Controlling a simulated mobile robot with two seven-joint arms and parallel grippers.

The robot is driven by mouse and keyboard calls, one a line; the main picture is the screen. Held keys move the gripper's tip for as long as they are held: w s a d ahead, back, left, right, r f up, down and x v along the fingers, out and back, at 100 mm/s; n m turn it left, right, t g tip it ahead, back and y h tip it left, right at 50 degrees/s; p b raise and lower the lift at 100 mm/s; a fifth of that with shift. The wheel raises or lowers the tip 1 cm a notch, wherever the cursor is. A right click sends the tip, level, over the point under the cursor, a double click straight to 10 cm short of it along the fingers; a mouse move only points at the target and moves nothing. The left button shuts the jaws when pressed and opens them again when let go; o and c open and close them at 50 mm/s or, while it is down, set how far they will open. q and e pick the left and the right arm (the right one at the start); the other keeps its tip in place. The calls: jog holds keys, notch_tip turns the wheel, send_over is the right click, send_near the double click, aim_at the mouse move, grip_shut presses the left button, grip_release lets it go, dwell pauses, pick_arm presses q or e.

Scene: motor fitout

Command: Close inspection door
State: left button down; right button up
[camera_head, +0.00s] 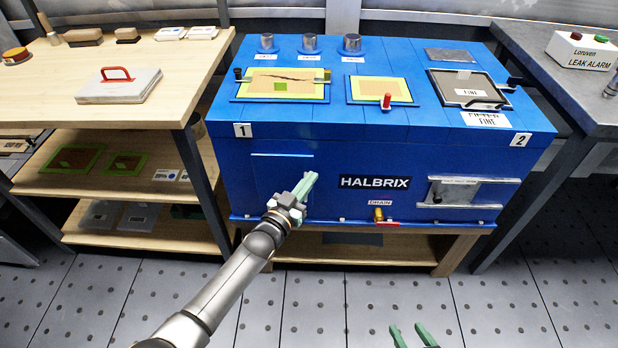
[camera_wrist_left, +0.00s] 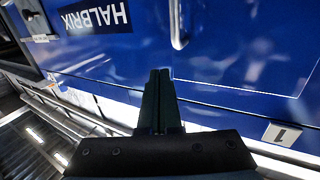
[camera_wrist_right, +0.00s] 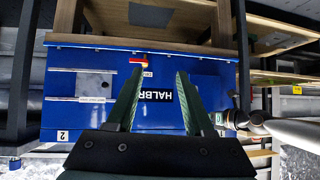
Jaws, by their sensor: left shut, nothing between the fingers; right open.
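A blue door panel (camera_head: 268,172) is on the left of the front face of the blue HALBRIX housing (camera_head: 370,155), below plate 1. It looks nearly flush; I cannot tell if it is fully shut. In the left wrist view the panel (camera_wrist_left: 240,70) shows a thin light outline and a metal handle (camera_wrist_left: 180,25). My left gripper (camera_head: 310,178) is shut and empty in front of the panel's right edge; it also shows in the left wrist view (camera_wrist_left: 160,75). My right gripper (camera_head: 412,335) is open and empty, low and away from the housing; it also shows in the right wrist view (camera_wrist_right: 158,80).
A silver-railed hatch (camera_head: 465,191) is on the housing's right front. A brass drain valve (camera_head: 378,214) with a red handle sits low at the middle. A wooden bench (camera_head: 110,60) stands left, a grey table (camera_head: 565,85) right. The floor in front is clear.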

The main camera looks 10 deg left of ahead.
pick_arm(q)
jog(key=s+d+p, duration=0.1)
jog(key=s+p, duration=0.1)
jog(key=s, duration=0.9)
jog(key=shift+d, duration=0.2)
pick_arm(e)
jog(key=shift+s+a+r+g, duration=0.1)
jog(key=shift+s+g, duration=0.15)
jog(key=shift+s, duration=0.3)
jog(key=shift+s+a+r+g, duration=0.1)
jog(key=shift+s+g, duration=0.15)
jog(key=shift+s, duration=0.25)
